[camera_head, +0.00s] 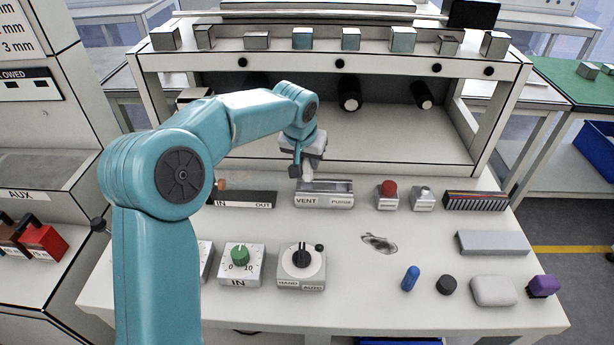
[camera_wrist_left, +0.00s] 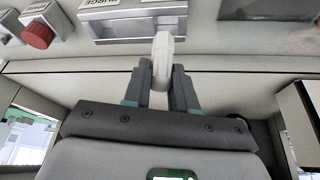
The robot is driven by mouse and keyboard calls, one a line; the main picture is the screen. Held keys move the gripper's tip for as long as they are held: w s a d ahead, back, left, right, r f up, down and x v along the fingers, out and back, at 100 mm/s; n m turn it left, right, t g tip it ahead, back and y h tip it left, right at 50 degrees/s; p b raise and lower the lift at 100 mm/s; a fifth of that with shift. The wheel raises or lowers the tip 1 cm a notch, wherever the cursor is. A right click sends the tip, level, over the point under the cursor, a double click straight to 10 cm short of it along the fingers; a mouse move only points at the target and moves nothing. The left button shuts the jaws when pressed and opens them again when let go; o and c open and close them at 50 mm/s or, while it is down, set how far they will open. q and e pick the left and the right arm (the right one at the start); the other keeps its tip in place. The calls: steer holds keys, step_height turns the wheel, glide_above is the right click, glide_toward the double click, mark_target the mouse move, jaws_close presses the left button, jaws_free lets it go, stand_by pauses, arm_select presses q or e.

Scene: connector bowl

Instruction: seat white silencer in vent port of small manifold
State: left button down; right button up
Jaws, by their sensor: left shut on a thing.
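The white silencer (camera_wrist_left: 162,58) is held upright between the fingers of my left gripper (camera_wrist_left: 158,88) in the wrist view. In the head view my left gripper (camera_head: 304,165) is over the back of the small manifold (camera_head: 322,200), on its VENT side, and the silencer (camera_head: 308,175) shows as a small pale piece below the fingers. The manifold also shows upside down in the wrist view (camera_wrist_left: 130,28). The silencer's tip is close to the manifold's edge; I cannot tell if it touches or enters the vent port, which is hidden. My right gripper is out of view.
An IN/OUT block (camera_head: 243,199) stands left of the manifold, and a red-button block (camera_head: 387,195) right of it. A green-knob box (camera_head: 240,263) and a selector box (camera_head: 301,266) stand in front. A blue peg (camera_head: 410,278) and other loose pieces lie at right. A shelf (camera_head: 340,60) rises behind.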

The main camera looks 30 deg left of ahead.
mark_target(307, 173)
arm_select(q)
steer(key=shift+a+f, duration=0.1)
steer(key=shift+f, duration=2.2)
steer(key=shift+s+f+b, duration=0.1)
steer(key=shift+b, duration=0.2)
steer(key=c, duration=0.9)
jaws_free()
steer(key=shift+f, duration=0.1)
steer(key=shift+r, duration=0.3)
steer(key=v, duration=1.1)
steer(key=shift+s+r+p, duration=0.1)
steer(key=shift+r+p, duration=0.25)
steer(key=shift+r, duration=0.05)
